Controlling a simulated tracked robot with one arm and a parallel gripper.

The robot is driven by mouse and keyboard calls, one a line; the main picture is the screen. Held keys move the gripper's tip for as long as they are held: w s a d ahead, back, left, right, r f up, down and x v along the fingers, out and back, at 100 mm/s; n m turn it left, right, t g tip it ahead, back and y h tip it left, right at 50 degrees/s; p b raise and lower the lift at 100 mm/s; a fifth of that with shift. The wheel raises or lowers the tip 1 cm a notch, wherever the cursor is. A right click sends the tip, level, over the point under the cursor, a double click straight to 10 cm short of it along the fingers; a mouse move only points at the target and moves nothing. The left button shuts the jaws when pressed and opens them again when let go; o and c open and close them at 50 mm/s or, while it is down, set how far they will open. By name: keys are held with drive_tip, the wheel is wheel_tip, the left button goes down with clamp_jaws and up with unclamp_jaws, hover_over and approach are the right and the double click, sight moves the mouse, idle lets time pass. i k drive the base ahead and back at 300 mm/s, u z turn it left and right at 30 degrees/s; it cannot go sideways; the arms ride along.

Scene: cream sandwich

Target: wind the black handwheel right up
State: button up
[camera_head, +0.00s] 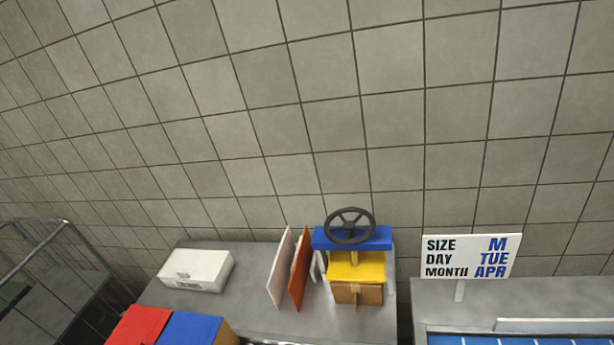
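The black handwheel (349,226) sits on top of a blue crossbar (325,240) on a press on the grey bench. It is a round spoked wheel. Below the crossbar, a screw (354,257) runs down to a yellow block (357,268). A brown box-like piece (369,294) is under the yellow block. My gripper does not show in this view, so its distance from the wheel cannot be told.
A white box (195,270) lies on the grey bench (250,285). White and orange boards (299,268) stand left of the press. Red (140,325) and blue (190,329) items are in front. A sign (468,257) stands right; a wire cage (60,270) is left.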

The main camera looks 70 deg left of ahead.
sight(349, 228)
drive_tip(key=u, duration=0.05)
drive_tip(key=k, duration=0.35)
drive_tip(key=u, duration=2.65)
drive_tip(key=k, duration=0.75)
drive_tip(key=z, duration=1.9)
drive_tip(key=i, duration=1)
drive_tip(key=u, duration=0.05)
